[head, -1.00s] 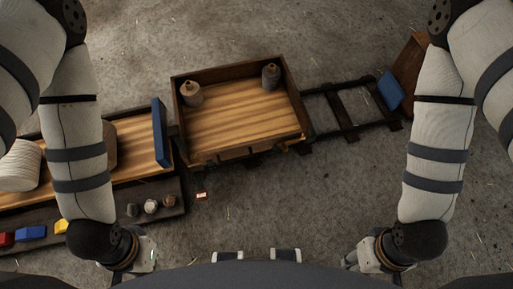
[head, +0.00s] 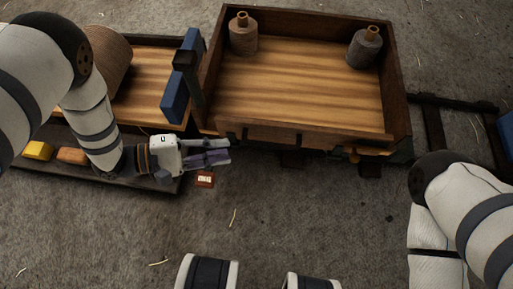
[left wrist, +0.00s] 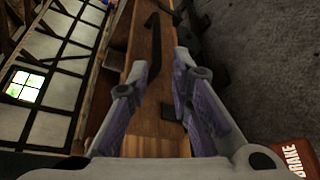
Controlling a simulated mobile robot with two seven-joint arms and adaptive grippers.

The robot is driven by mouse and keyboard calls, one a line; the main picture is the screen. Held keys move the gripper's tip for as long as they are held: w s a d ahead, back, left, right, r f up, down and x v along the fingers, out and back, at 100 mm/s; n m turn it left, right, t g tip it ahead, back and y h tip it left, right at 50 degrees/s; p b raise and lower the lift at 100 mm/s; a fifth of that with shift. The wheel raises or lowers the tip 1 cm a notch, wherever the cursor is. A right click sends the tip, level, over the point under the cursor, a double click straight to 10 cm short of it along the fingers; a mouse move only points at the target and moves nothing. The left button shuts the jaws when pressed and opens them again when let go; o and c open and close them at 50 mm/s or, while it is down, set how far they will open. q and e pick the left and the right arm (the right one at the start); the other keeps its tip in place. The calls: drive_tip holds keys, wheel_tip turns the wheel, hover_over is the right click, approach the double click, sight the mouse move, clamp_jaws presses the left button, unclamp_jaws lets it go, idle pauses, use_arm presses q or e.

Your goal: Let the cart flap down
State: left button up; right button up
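The wooden cart (head: 205,100) stands in the upper middle of the head view, with a plank floor and dark side walls. Its near-side flap (head: 265,132) runs along the near edge, with dark metal fittings on it; it looks upright, seen steeply from above. My left gripper (head: 228,152) lies just in front of the cart's near left corner, pointing right. In the left wrist view the left gripper (left wrist: 155,98) is open, its fingers apart with nothing held. Beyond the fingers are brown boards and a dark hooked bar (left wrist: 153,45). My right gripper is out of view.
A blue block (head: 180,92) and dark post stand at the cart's left. A red tag (head: 205,180) lies below the gripper; the wrist view shows a "BRAKE" label (left wrist: 290,155).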

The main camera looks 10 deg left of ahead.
sight(268, 142)
use_arm(q)
drive_tip(key=x, duration=0.4)
drive_tip(key=b+x, duration=0.1)
drive_tip(key=x, duration=0.3)
drive_tip(key=b+x, duration=0.1)
drive_tip(key=x, duration=0.3)
drive_tip(key=shift+d+r, duration=0.1)
drive_tip(key=shift+r, duration=0.2)
clamp_jaws()
